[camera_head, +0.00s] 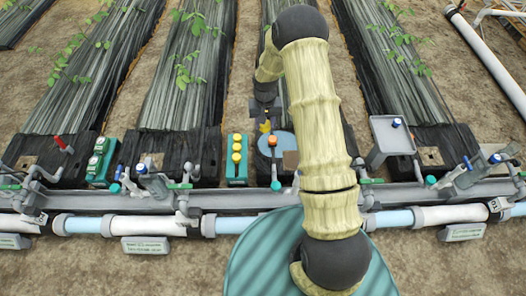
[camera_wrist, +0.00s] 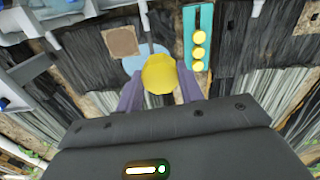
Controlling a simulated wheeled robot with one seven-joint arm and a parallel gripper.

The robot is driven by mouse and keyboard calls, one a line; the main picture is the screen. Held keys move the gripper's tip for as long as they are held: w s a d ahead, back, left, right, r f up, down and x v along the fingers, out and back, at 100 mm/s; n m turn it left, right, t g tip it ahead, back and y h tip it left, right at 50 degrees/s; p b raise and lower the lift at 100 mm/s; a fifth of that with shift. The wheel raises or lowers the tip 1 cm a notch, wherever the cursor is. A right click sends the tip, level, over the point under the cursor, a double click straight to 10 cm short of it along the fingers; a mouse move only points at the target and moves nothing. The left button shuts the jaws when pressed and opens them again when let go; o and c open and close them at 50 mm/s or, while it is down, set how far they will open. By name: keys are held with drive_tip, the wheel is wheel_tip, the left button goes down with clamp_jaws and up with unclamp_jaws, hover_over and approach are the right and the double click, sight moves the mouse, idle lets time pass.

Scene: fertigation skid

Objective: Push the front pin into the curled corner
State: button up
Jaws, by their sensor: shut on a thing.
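My gripper (camera_wrist: 159,88) is shut on a yellow round-headed pin (camera_wrist: 159,74), its two fingers on either side of the head. The gripper hides the pin's shaft. In the head view, the pin (camera_head: 265,127) shows as a small yellow spot below my dark gripper, over the near end of a black-covered bed. A light blue round patch (camera_wrist: 133,60) lies below and beside the pin in the wrist view, next to a brown square (camera_wrist: 121,41). I cannot tell which edge of the black sheet (camera_head: 205,145) is the curled corner, or whether the pin touches it.
A teal rack (camera_head: 237,179) with yellow pins stands close to the left of my gripper in the head view. A grey rail with valves and pipes (camera_head: 330,197) runs across the front. A grey tray (camera_head: 391,135) is at right, a green box (camera_head: 101,160) at left.

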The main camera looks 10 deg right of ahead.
drive_tip(key=w+f+b, duration=0.3)
drive_tip(key=f+b, duration=0.9)
drive_tip(key=f, duration=0.7)
drive_tip(key=shift+w+m, duration=0.15)
drive_tip(key=shift+m, duration=0.25)
drive_tip(key=shift+f+b, duration=4.05)
drive_tip(key=shift+f, duration=1.05)
drive_tip(key=shift+p, duration=0.35)
drive_tip(key=shift+a+f, duration=0.1)
drive_tip(key=shift+f, duration=0.4)
drive_tip(key=o, duration=1)
